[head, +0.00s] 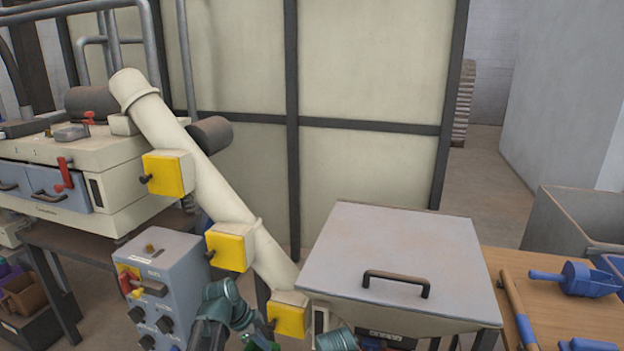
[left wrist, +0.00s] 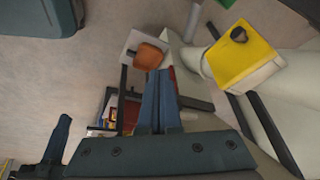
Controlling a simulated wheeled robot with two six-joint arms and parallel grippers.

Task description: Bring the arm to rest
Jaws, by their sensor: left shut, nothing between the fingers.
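My left gripper (left wrist: 158,75) is shut and empty in the left wrist view, its two dark fingers side by side and pointing up the picture. In the head view, teal links of mine show at the bottom edge, in front of the lower end of a slanted cream pipe (head: 180,133). The finger state is too small to tell there. In the left wrist view, a yellow box (left wrist: 244,58) with a black knob is right of the fingers, apart from them. I cannot see my right gripper.
The pipe carries yellow boxes (head: 167,174) with knobs. A grey control box (head: 160,290) stands left of my links. A lidded hopper (head: 400,262) is at the right, beside a wooden table (head: 560,318) with a blue scoop (head: 577,281). A cream panel wall (head: 365,70) stands behind.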

